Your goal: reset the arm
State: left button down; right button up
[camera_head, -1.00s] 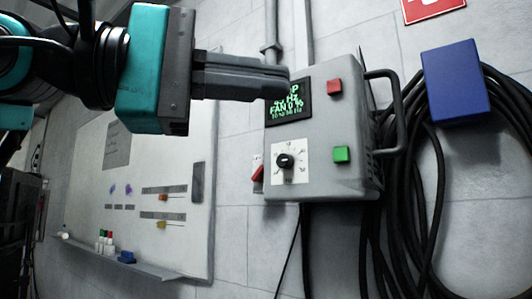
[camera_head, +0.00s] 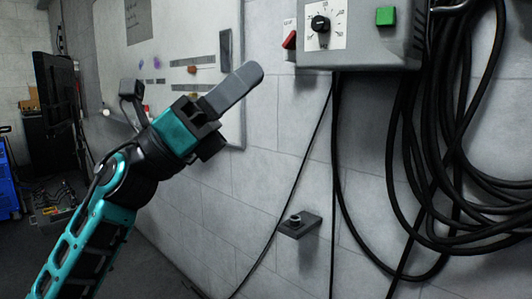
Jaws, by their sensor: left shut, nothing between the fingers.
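My left gripper (camera_head: 240,84) is at the upper middle of the head view, with its grey fingers together and nothing between them. Its teal and black arm comes up from the lower left. The fingers point up and to the right, and in the picture they are left of the grey control box (camera_head: 362,55) on the wall. The box shows a black dial (camera_head: 320,23), a green button (camera_head: 385,16) and a red switch (camera_head: 289,40) on its left side. The top of the box is cut off by the frame. My right gripper is out of view.
Thick black cables (camera_head: 409,180) hang below and right of the box. A small dark wall bracket (camera_head: 299,224) sticks out lower down. A whiteboard (camera_head: 205,35) is behind my arm. A dark monitor-like panel (camera_head: 57,105) and a blue object (camera_head: 8,185) stand at the left.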

pick_arm(q)
jog(key=w+a+f+n+t+y+p, duration=0.1)
jog(key=w+a+f+n+t+y, duration=0.15)
jog(key=f+n+t+y, duration=0.6)
jog(key=w+a+f+n+t+y+p, duration=0.15)
jog(key=a+f+n+y, duration=0.25)
jog(key=f+n, duration=0.95)
jog(key=w+a+f+n+t+y+p, duration=0.15)
jog(key=a+f+n+t+y, duration=0.4)
jog(key=n, duration=0.85)
jog(key=s+a+f+n+g+y, duration=0.1)
jog(key=s+f+n+g, duration=0.2)
jog(key=s+f, duration=0.3)
jog(key=s+f+n+g+y, duration=0.2)
jog(key=s+f+n, duration=0.3)
jog(key=f, duration=0.8)
jog(key=s+a+f+n+g+y+p, duration=0.1)
jog(key=s+f+n+g+y, duration=0.1)
jog(key=s+f, duration=0.7)
jog(key=shift+a+f+n+g, duration=0.35)
jog(key=shift+n+g, duration=0.5)
jog(key=shift+n, duration=0.05)
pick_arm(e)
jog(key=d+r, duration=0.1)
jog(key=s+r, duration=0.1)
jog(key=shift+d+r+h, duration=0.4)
pick_arm(q)
jog(key=shift+w, duration=0.1)
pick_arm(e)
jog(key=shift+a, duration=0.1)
